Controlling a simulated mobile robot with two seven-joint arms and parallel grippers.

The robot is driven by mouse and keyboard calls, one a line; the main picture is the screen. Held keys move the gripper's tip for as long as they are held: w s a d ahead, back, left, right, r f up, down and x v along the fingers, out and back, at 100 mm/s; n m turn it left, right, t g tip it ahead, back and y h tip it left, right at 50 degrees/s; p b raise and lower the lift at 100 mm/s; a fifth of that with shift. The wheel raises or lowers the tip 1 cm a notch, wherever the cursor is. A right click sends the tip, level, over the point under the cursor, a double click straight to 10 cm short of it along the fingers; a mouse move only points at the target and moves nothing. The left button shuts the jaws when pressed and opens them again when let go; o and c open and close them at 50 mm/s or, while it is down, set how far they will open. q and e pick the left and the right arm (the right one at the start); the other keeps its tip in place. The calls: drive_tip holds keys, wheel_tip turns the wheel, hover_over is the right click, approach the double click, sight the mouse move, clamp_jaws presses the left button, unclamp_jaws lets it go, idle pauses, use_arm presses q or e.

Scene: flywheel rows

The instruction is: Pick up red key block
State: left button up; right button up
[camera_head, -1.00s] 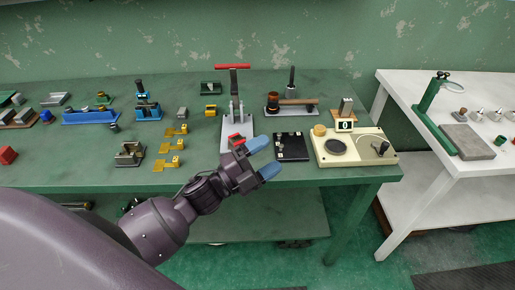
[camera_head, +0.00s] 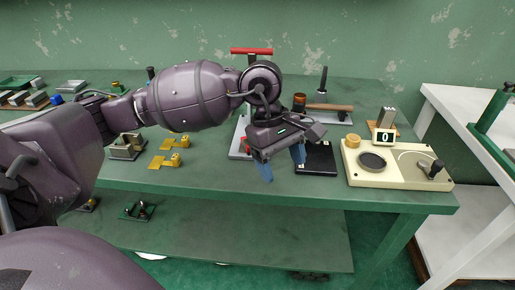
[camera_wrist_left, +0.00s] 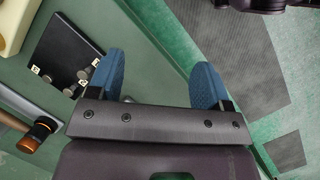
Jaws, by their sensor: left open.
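A small red block (camera_head: 244,143) shows only in part at the foot of the red-handled toggle clamp (camera_head: 251,51); my left gripper and forearm hide most of it. I cannot tell for sure that it is the key block. My left gripper (camera_head: 281,164) points downward in front of the clamp, near the table's front edge, beside the black tray. Its two blue fingers are apart, with nothing between them in the left wrist view (camera_wrist_left: 158,82). My right gripper is in neither view.
Right of the gripper lie a black tray (camera_head: 318,160) with small pins and a cream panel (camera_head: 398,178) with a dial. Yellow pieces (camera_head: 171,160) and a grey fixture (camera_head: 125,147) lie at left. A white table (camera_head: 470,165) stands right, across a gap.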

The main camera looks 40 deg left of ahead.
use_arm(q)
drive_tip(key=w+a+r+m+t+y+b, duration=0.25)
drive_tip(key=w+a+y, duration=0.45)
drive_tip(key=a, duration=0.4)
drive_tip(key=shift+n+y, duration=0.35)
drive_tip(key=shift+y, duration=0.15)
drive_tip(key=x, duration=0.1)
drive_tip(key=b+x, duration=0.1)
drive_tip(key=x, duration=0.2)
drive_tip(key=shift+s+a+f+b, duration=0.1)
drive_tip(key=shift+s+a+b, duration=0.1)
drive_tip(key=shift+s+b, duration=0.1)
drive_tip(key=shift+w+a+f, duration=0.2)
drive_tip(key=shift+a+f, duration=0.05)
drive_tip(key=shift+f, duration=0.35)
drive_tip(key=b+x, duration=0.1)
drive_tip(key=x, duration=0.3)
drive_tip(key=shift+w+a+f, duration=0.1)
drive_tip(key=shift+w+f, duration=0.05)
drive_tip(key=shift+w, duration=0.1)
drive_tip(key=c, duration=1.3)
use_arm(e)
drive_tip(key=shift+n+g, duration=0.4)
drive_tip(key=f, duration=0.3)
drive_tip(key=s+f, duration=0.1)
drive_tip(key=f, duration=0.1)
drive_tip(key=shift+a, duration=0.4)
